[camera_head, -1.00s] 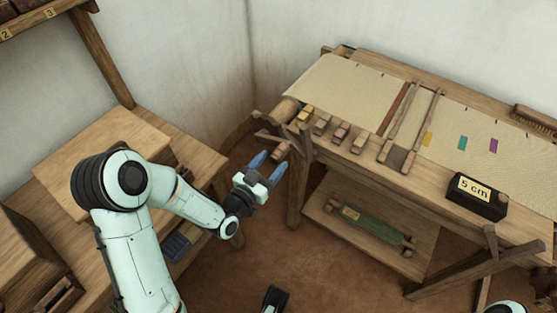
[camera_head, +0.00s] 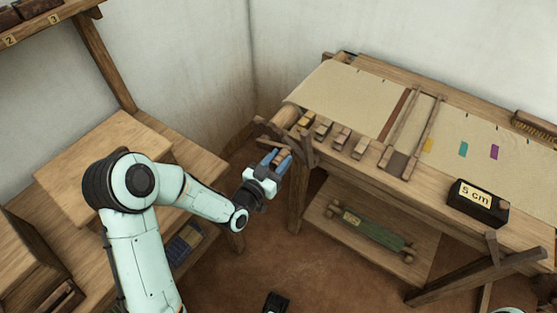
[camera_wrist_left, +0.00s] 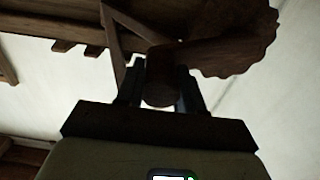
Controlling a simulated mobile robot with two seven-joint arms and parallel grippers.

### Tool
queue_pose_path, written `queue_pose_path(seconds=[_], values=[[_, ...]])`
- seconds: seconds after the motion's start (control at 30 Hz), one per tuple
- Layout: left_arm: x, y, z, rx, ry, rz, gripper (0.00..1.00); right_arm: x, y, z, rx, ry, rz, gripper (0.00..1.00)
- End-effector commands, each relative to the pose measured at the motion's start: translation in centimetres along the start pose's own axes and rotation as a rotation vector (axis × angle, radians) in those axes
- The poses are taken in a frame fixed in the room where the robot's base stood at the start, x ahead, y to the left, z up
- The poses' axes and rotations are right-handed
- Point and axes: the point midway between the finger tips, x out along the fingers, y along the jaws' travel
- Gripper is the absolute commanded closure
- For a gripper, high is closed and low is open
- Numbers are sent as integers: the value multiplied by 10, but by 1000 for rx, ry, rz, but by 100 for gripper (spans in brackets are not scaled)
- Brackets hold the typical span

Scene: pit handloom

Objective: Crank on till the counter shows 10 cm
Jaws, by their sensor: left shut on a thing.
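The loom (camera_head: 330,160) stands at the right with pale cloth (camera_head: 345,100) stretched over it. A black counter box (camera_head: 477,203) on its front beam has a label reading 5 cm. My left gripper (camera_head: 276,157) is at the loom's left end, shut on the wooden crank handle (camera_head: 268,155). In the left wrist view the round handle end (camera_wrist_left: 160,92) sits between the two fingers. The crank arm runs up to a dark toothed wheel (camera_wrist_left: 240,38). The fingers partly hide the handle in the head view.
Several wooden blocks (camera_head: 341,136) line the loom's front beam. A green roller (camera_head: 370,231) lies on the lower shelf. A wooden bench (camera_head: 95,150) is at the left, with floor (camera_head: 310,270) clear between.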

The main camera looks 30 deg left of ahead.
Motion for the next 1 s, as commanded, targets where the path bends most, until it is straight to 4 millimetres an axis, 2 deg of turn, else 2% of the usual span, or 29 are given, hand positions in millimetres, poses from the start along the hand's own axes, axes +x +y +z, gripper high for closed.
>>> queue_pose_path(seconds=[0.27,0.7,1.0], values=[[0,-4,-11,-97,0,-1,100,-8,-2,8,-1,-23,0,57],[0,-23,-37,-406,2,-2,100,-24,-4,18,1,-48,6,57],[0,-33,-46,-542,3,-1,100,-30,-5,21,3,-59,9,57]])
